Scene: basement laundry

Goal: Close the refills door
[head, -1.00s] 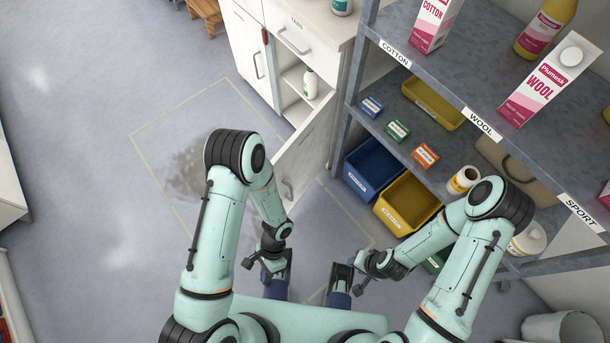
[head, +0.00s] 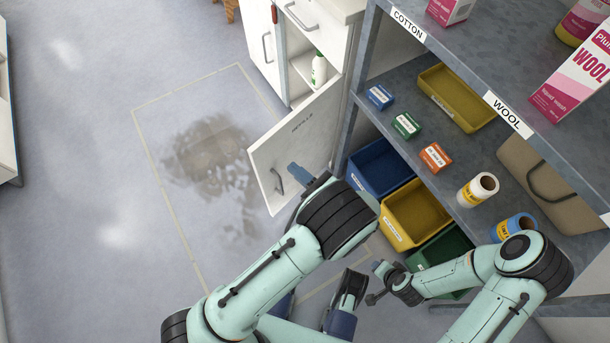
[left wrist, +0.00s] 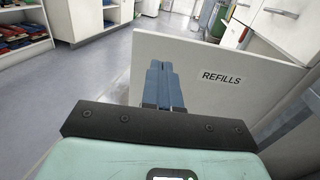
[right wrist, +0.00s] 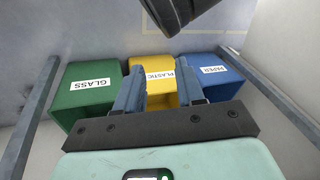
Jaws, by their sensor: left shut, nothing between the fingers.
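The refills door (head: 296,145) is a white panel standing open from the white cabinet, swung out over the floor. Its dark handle (head: 278,181) is near the free edge. The label REFILLS (left wrist: 221,78) reads on its outer face in the left wrist view. My left gripper (head: 300,171) is shut and empty, with blue fingers in front of that face, near the handle and free edge. I cannot tell whether they touch the panel. My right gripper (right wrist: 160,78) is open and empty, low by the shelf, facing the bins.
A white bottle (head: 319,70) stands inside the open cabinet. The grey shelf unit (head: 357,60) is close on the right, with blue (head: 380,168), yellow (head: 415,215) and green (head: 445,246) bins low in it. The floor (head: 100,180) left of the door is clear.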

